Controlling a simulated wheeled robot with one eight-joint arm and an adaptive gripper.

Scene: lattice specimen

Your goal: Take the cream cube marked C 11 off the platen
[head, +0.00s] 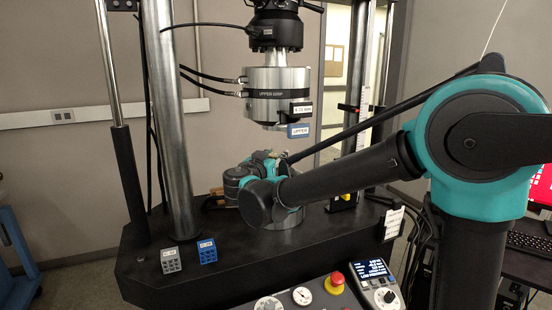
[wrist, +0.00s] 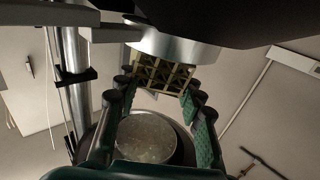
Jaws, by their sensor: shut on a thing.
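The cream lattice cube (wrist: 160,74) shows in the wrist view between the tips of my gripper (wrist: 155,95), whose green-padded fingers are shut on it. It lies against the edge of a silver round platen (wrist: 176,48); I cannot tell whether it touches it or is just clear of it. Its C 11 mark cannot be read. In the head view my gripper (head: 262,162) is low under the upper grip, just above the lower silver platen (head: 291,217), which my arm partly hides. The cube cannot be made out there.
The upper grip (head: 275,95) hangs above my gripper. A grey block (head: 171,260) and a blue block (head: 207,251) stand on the black bed (head: 235,262) at front left. A thick steel column (head: 172,120) rises at left. The control panel with a red button (head: 334,281) is in front.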

